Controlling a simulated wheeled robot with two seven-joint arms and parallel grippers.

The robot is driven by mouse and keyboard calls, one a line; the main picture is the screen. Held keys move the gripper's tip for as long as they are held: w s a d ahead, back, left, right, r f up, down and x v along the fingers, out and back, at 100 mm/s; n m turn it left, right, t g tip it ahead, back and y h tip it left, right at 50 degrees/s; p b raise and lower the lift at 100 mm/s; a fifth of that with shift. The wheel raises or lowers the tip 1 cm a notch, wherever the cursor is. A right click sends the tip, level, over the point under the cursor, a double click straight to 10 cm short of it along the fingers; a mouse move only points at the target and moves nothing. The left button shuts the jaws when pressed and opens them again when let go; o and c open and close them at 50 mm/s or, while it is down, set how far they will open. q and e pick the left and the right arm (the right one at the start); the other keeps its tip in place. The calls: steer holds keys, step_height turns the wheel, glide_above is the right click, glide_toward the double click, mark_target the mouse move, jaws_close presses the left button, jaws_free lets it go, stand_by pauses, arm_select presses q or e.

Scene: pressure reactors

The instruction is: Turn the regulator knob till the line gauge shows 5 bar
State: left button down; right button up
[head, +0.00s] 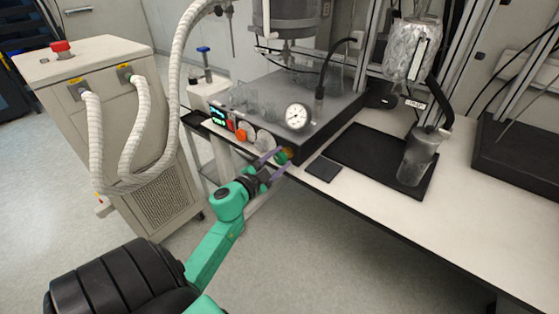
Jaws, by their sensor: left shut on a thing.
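The line gauge (297,117) is a round white dial on the front of the grey reactor base (318,133). Its needle is too small to read. My right gripper is not in the head view.
A beige chiller cabinet (125,125) with white hoses (138,130) stands to the left. A small dark pad (323,169) lies near the bench edge. Floor below is clear.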

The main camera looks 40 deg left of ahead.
arm_select(q)
steer(key=m, duration=0.2)
steer(key=m+b, duration=0.1)
steer(key=shift+f+m, duration=0.2)
steer(key=shift+m, duration=0.2)
steer(key=m+b, duration=0.1)
steer(key=m, duration=0.3)
steer(key=shift+f+m+b, duration=0.1)
steer(key=shift+m+b, duration=0.2)
steer(key=shift+b, duration=0.05)
steer(key=m+b, duration=0.1)
steer(key=m, duration=0.3)
steer(key=shift+b, duration=0.35)
steer(key=shift+m+b, duration=0.6)
steer(key=shift+m, duration=1.1)
steer(key=shift+c, duration=1.3)
jaws_free()
steer(key=shift+s, duration=0.15)
